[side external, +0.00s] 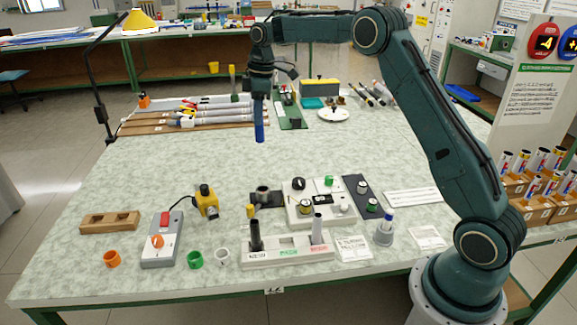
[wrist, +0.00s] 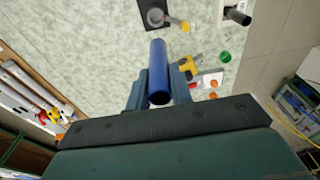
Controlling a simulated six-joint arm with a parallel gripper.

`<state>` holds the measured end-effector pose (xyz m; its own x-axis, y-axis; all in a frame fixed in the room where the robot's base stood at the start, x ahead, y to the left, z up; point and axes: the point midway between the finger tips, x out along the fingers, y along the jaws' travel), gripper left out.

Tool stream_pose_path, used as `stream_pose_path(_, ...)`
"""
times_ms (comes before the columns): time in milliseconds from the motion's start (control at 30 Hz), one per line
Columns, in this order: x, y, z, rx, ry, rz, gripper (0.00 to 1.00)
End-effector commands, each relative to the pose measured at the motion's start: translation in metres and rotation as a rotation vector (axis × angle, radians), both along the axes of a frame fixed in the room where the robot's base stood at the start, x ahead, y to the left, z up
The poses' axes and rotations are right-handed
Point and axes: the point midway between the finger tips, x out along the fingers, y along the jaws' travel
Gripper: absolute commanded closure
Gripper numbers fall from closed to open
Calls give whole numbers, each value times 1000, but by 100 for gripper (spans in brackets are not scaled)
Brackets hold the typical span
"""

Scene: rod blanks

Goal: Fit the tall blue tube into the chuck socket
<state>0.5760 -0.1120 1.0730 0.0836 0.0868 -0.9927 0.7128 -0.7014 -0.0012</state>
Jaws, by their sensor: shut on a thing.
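The tall blue tube (side external: 260,130) hangs upright in the air, its lower end clear of the table. It also shows in the wrist view (wrist: 158,65), with its open near end facing the camera. My gripper (side external: 259,97) is shut on the tube's upper part; in the wrist view my gripper's fingers (wrist: 159,88) lie on either side of it. What looks like the chuck socket (side external: 263,190) is a dark grey round holder on a dark plate, nearer the front of the table. It seems to show in the wrist view (wrist: 155,15), apart from the tube.
A yellow device (side external: 206,200) and a grey switch box (side external: 162,240) stand left of the chuck. A white holder (side external: 288,250) with upright rods is in front. A white panel with knobs (side external: 315,205) is at its right. Bare table lies below the tube.

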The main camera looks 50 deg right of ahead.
Motion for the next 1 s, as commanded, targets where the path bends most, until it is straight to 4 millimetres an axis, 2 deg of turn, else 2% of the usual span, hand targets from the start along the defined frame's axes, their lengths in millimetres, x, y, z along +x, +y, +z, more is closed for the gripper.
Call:
stream_pose_path(267,2,-3,0,0,0,-11,100)
stream_pose_path(467,2,-2,-14,2,2,-11,100)
stream_pose_path(1000,1,-2,-111,1,4,-10,100)
